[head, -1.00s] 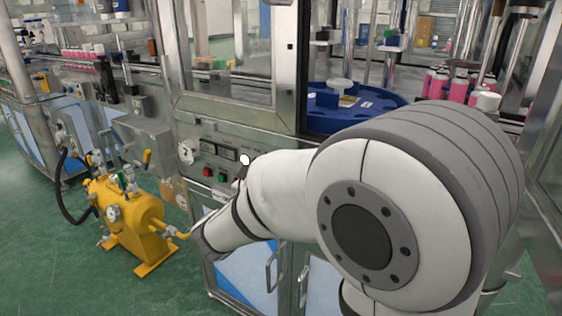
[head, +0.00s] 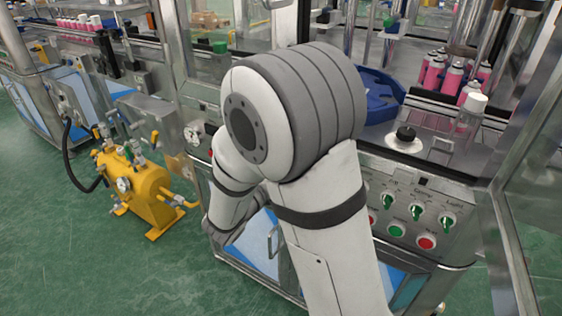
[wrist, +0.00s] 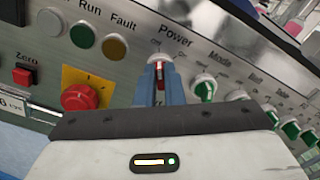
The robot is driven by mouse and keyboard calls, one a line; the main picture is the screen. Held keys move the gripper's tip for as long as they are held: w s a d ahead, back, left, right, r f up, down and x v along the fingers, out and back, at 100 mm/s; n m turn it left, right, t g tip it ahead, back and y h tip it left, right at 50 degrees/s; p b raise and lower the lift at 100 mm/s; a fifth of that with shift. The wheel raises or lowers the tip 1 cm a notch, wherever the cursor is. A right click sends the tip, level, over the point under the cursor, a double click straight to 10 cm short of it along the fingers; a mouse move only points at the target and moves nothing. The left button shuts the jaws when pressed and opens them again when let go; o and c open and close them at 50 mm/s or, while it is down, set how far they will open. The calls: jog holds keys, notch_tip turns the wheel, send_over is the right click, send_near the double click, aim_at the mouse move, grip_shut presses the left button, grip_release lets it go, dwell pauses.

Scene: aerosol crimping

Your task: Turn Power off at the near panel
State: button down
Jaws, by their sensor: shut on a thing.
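In the wrist view, the Power switch (wrist: 160,74) is a red knob under the label "Power" on the grey near panel (wrist: 215,55). My gripper (wrist: 160,82) has its two blue fingers shut on this knob, one on each side. The fingers hide part of the knob, so I cannot tell its exact angle. In the head view, my arm covers the gripper and the Power switch. The panel's right part, with green-handled knobs and round buttons, shows in the head view (head: 455,245).
In the wrist view, a green Media knob (wrist: 204,88) sits right of Power. A red mushroom button (wrist: 80,97) is at left, below Run and Fault lamps. In the head view, a yellow tank (head: 148,187) stands on the green floor. Pink cans (head: 440,75) stand behind the panel.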

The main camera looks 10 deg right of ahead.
jog(key=shift+f, duration=0.1)
jog(key=c, duration=1.5)
grip_release()
jog(key=shift+c, duration=0.2)
jog(key=v, duration=0.8)
jog(key=shift+p, duration=0.4)
jog(key=shift+d, duration=0.1)
